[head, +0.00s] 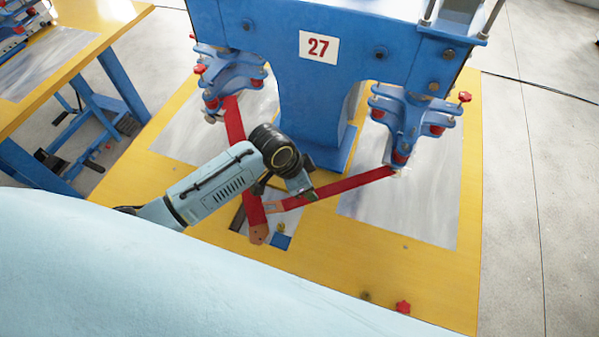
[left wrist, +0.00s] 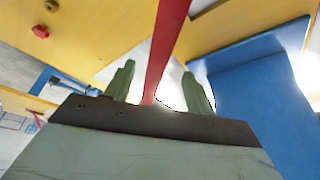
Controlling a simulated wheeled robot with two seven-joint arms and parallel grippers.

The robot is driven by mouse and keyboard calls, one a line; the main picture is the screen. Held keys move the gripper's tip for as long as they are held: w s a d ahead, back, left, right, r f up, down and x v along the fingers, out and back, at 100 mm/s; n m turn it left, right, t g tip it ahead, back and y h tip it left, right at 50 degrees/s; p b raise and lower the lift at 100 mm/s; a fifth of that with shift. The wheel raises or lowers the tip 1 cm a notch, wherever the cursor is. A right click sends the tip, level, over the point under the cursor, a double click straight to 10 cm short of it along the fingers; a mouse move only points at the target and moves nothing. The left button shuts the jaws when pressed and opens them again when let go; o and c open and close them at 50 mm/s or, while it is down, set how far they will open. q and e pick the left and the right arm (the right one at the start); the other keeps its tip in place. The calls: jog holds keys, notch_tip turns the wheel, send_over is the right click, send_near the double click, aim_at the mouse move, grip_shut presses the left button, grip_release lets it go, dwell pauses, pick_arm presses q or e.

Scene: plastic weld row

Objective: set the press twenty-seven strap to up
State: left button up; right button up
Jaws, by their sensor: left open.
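The blue press (head: 306,95) carries a white plate (head: 319,46) reading 27. One red strap (head: 234,120) slopes down from its left clamp, passes behind my left arm, and its lower end (head: 259,234) has a copper-coloured tip. A second red strap (head: 350,184) slopes from the right clamp down and left to near the first. My left gripper (head: 303,190) is at this second strap, near its lower part. In the left wrist view, the green fingers (left wrist: 160,88) stand apart with a red strap (left wrist: 166,45) running between them. Contact cannot be told. My right gripper is not in view.
The yellow table (head: 335,275) holds grey plates (head: 430,205) under both clamps. A small blue block (head: 281,241) lies near the strap ends. A red knob (head: 403,307) is at the front edge. Another yellow bench (head: 110,25) stands at left.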

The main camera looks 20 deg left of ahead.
pick_arm(q)
jog(key=v, duration=0.5)
jog(key=shift+f, duration=0.1)
dwell(0.4)
